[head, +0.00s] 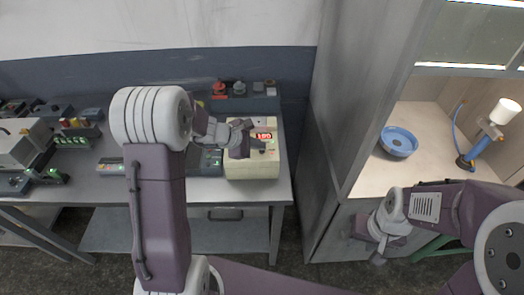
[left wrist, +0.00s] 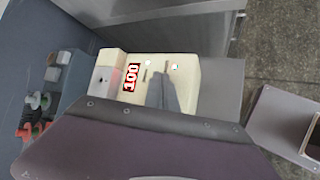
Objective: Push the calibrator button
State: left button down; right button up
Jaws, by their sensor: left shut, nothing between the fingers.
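The calibrator is a cream box (head: 251,171) with a red lit display (head: 264,136), on the workbench in the head view. In the left wrist view the calibrator (left wrist: 190,97) fills the middle, with its red display (left wrist: 132,77) turned sideways. Two small light spots show on its top face, one white (left wrist: 148,63) and one reddish-white (left wrist: 174,67); I cannot tell which is the button. My left gripper (head: 257,145) is shut and empty, its fingertips (left wrist: 165,76) over the top face near these spots. Contact cannot be told. My right gripper (head: 376,247) hangs before the cabinet, far from the calibrator; its fingers are unclear.
Red and grey knobs (head: 219,88) stand along the bench behind the calibrator. Small electronic devices (head: 76,135) fill the bench's left side. A tall grey cabinet (head: 355,80) stands right of the bench. A blue bowl (head: 397,142) and a blue stand (head: 478,149) are on its shelf.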

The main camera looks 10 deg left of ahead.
aim_at(259, 152)
pick_arm(q)
jog(key=shift+f, duration=0.15)
jog(key=shift+r+p, duration=0.55)
jog(key=shift+r, duration=0.4)
jog(key=shift+r, duration=0.1)
notch_tip(259, 152, up, 6)
jog(key=p, duration=0.4)
jog(key=shift+p, duration=0.35)
